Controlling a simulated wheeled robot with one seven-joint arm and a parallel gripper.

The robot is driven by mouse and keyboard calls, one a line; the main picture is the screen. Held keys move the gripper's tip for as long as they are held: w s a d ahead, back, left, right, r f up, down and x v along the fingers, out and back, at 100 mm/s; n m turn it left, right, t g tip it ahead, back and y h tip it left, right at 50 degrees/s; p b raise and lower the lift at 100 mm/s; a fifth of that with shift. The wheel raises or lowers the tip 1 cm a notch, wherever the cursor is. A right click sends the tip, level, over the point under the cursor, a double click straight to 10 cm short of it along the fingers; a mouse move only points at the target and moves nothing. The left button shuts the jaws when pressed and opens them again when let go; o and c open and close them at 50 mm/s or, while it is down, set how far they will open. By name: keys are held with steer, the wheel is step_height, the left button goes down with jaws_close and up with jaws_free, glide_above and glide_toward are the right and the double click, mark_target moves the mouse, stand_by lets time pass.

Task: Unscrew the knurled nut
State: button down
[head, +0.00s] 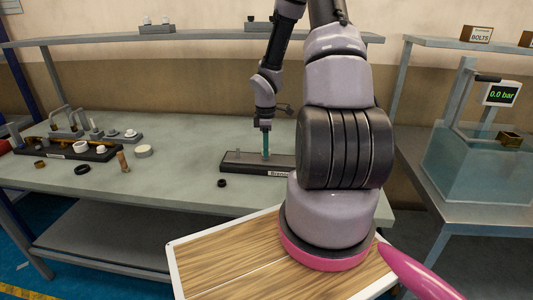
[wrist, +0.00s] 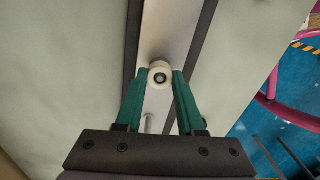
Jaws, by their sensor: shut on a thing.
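A pale round piece with a dark centre (wrist: 158,66), which looks like the knurled nut, sits between the green fingertips of my gripper (wrist: 163,84) in the wrist view. The fingers are closed against its sides. In the head view my gripper (head: 266,147) points straight down over the dark fixture base (head: 237,167) on the bench. The nut itself is too small and too covered to make out there. The knurling cannot be seen clearly in either view.
A small black ring (head: 222,183) lies in front of the fixture. At the left stands a dark rack (head: 62,150) with several fittings, and a brown cylinder (head: 122,161) and a white ring (head: 143,151) beside it. A water tank (head: 470,165) stands at the right.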

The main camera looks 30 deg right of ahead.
steer(key=c, duration=0.8)
jaws_free()
steer(key=shift+c, duration=0.2)
steer(key=shift+r, duration=1.55)
steer(key=o, duration=0.6)
steer(key=shift+c, duration=0.2)
steer(key=c, duration=0.5)
